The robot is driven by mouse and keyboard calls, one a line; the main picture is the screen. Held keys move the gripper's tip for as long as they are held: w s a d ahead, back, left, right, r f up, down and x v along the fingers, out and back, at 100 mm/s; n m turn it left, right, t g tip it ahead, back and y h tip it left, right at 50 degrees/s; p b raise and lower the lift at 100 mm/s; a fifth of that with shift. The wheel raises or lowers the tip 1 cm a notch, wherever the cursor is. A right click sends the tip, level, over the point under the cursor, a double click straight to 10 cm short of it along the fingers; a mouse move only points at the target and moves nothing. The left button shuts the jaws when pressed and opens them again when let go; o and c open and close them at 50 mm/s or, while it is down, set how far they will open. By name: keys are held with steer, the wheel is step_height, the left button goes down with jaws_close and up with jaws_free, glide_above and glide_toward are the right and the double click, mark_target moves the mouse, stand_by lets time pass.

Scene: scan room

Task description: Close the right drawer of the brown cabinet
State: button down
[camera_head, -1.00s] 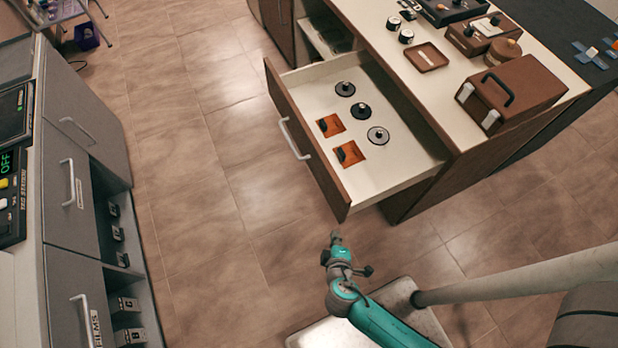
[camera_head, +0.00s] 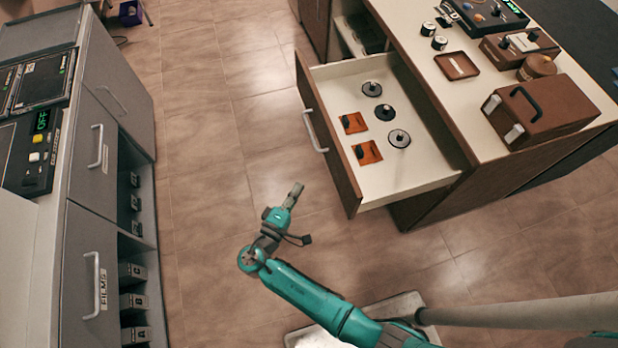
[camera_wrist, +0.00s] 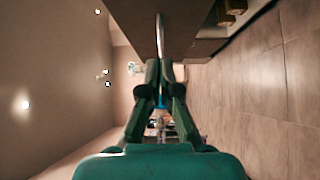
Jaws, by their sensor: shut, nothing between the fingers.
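The brown cabinet (camera_head: 440,117) stands at the right with its right drawer (camera_head: 412,178) pulled well out. The drawer has a dark brown front (camera_head: 335,160) with a pale bar handle (camera_head: 315,131). Inside lie several dark and grey round pieces and two orange squares with black knobs. My gripper (camera_head: 296,188) is shut and empty, left of the drawer front's near end and apart from it in the head view. In the wrist view the closed fingertips (camera_wrist: 160,64) point toward a brown panel with a pale bar, probably the drawer front and handle.
A grey cabinet (camera_head: 95,225) with handles and open shelves stands at the left. Tiled floor (camera_head: 205,150) lies clear between the cabinets. A brown box (camera_head: 545,112), a small tray (camera_head: 457,66) and instruments stand on the brown cabinet's top.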

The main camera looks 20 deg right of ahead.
mark_target(330, 153)
steer(key=x, duration=0.3)
steer(key=s+d+x, duration=0.1)
steer(key=x, duration=0.7)
steer(key=shift+s+d+f, duration=0.1)
steer(key=shift+s+d, duration=0.1)
steer(key=shift+d, duration=0.6)
